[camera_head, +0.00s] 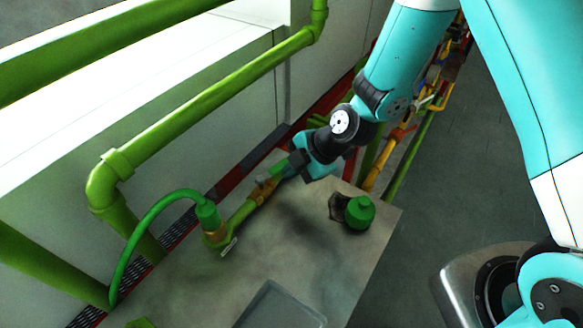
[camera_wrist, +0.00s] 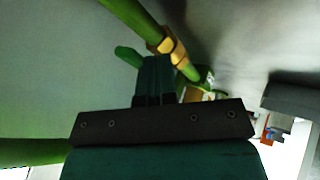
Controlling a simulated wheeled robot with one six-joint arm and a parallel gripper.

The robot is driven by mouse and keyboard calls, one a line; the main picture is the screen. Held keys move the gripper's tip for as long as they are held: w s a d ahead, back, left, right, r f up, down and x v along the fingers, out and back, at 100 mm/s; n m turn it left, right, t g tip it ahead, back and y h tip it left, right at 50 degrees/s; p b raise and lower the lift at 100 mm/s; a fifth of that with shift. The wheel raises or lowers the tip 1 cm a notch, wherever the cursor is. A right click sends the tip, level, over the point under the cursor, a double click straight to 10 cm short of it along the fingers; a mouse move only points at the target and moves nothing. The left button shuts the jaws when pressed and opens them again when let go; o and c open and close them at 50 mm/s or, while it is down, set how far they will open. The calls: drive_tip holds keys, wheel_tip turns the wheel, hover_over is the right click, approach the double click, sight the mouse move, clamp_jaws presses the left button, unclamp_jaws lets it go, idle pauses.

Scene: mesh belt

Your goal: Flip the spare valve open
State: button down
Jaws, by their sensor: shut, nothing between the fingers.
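A green pipe with a brass valve body (camera_head: 262,190) runs diagonally over the grey table in the head view; I take this for the spare valve. Its brass part (camera_wrist: 170,46) shows at the top of the wrist view, just beyond my fingertips. A rounded green piece (camera_wrist: 128,55), perhaps its lever, shows left of the fingers. My gripper (camera_head: 282,170) is shut and empty, close beside the valve's upper right end. Its dark green fingers (camera_wrist: 157,62) are together in the wrist view. I cannot tell whether they touch the valve. The fingers hide part of it.
A green hose (camera_head: 150,222) arches to a green-capped fitting (camera_head: 208,216) at the pipe's lower end. A green knobbed part (camera_head: 360,212) stands right on the grey table (camera_head: 300,245), with a grey tray (camera_head: 280,308) in front. Thick green pipes (camera_head: 200,105) line the wall.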

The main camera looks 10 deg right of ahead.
drive_tip(key=b, duration=0.1)
drive_tip(key=w+b, duration=0.1)
drive_tip(key=shift+w+a+f+b, duration=0.15)
drive_tip(key=shift+w+f+b, duration=0.1)
drive_tip(key=shift+b, duration=0.15)
drive_tip(key=shift+w+r, duration=0.15)
drive_tip(key=shift+r, duration=0.15)
